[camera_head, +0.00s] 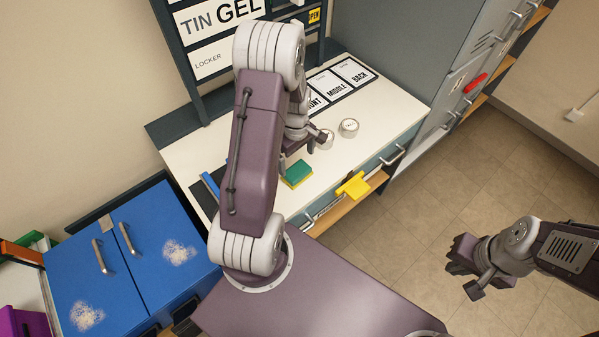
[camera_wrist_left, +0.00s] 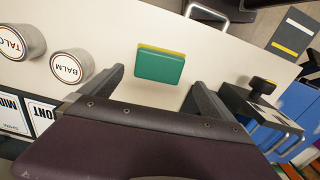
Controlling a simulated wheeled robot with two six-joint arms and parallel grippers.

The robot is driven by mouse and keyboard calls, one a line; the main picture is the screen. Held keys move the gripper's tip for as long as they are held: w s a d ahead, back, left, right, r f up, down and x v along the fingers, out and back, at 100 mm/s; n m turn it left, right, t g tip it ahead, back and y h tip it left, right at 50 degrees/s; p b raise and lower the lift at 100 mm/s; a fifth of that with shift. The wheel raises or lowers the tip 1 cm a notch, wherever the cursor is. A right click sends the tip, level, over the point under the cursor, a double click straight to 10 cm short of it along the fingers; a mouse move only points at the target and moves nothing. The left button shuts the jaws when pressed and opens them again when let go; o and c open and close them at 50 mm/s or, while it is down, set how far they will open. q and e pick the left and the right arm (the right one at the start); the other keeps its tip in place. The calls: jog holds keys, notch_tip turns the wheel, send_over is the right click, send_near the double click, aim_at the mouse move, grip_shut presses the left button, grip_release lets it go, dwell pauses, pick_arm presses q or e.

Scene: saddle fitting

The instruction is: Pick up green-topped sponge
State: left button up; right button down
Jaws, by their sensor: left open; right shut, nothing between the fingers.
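The green-topped sponge (camera_head: 297,173) lies flat on the white counter near its front edge, green side up with a yellow layer under it. In the left wrist view the sponge (camera_wrist_left: 160,66) sits ahead of and between the two fingers, apart from both. My left gripper (camera_wrist_left: 158,82) is open and empty above the counter; in the head view it is partly hidden by my own arm, just behind the sponge. My right gripper (camera_head: 468,268) is shut and empty, out over the floor at the right.
Two round tins, balm (camera_wrist_left: 71,66) and talc (camera_wrist_left: 20,41), stand on the counter beside the gripper. Label cards (camera_head: 338,86) lie behind them. A blue cabinet (camera_head: 135,255) stands at left.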

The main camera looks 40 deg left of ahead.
aim_at(297, 170)
pick_arm(q)
jog(key=f, duration=0.2)
jog(key=shift+w+f, duration=0.35)
jog(key=shift+f, duration=0.05)
jog(key=f, duration=0.4)
jog(key=shift+s+f+p, duration=0.25)
jog(key=shift+s+p, duration=0.05)
jog(key=shift+p, duration=0.1)
jog(key=shift+w+f, duration=0.15)
jog(key=shift+f, duration=0.2)
jog(key=shift+r, duration=0.1)
jog(key=c, duration=1.1)
jog(key=shift+r, duration=0.55)
jog(key=shift+c, duration=0.2)
notch_tip(297, 170, up, 3)
jog(key=shift+r, duration=0.15)
jog(key=d+r+b, duration=0.1)
jog(key=d+r, duration=0.5)
jog(key=d, duration=0.5)
jog(key=shift+w+d+r, duration=0.2)
jog(key=shift+d+r, duration=0.1)
